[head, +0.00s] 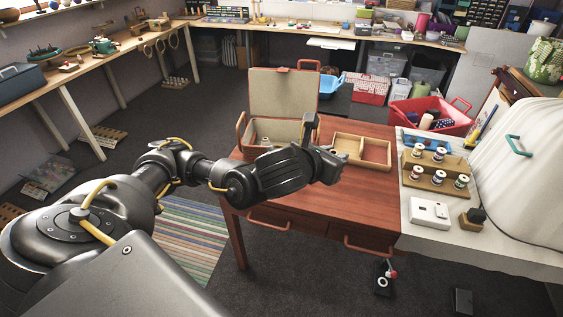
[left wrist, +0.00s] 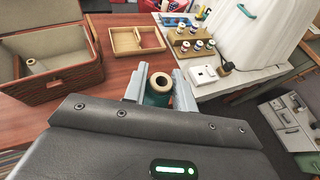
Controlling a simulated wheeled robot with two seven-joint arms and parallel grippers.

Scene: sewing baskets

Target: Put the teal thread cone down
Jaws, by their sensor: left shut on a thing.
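The teal thread cone (left wrist: 157,96) stands between the two fingers of my left gripper (left wrist: 163,74) in the left wrist view, its pale top ring facing the camera. The gripper is shut on it. In the head view my left gripper (head: 330,160) is over the reddish wooden table (head: 325,207), near the divided wooden tray (head: 362,166). The cone is hidden there behind the gripper. I cannot tell whether the cone touches the table. My right gripper is not in view.
An open sewing basket (head: 282,92) with a pale cone (left wrist: 37,66) inside stands at the table's back left. The white side table (head: 418,240) at right holds a rack of spools (head: 436,172), a white box (head: 429,212) and a covered machine (head: 520,160). The table's front is clear.

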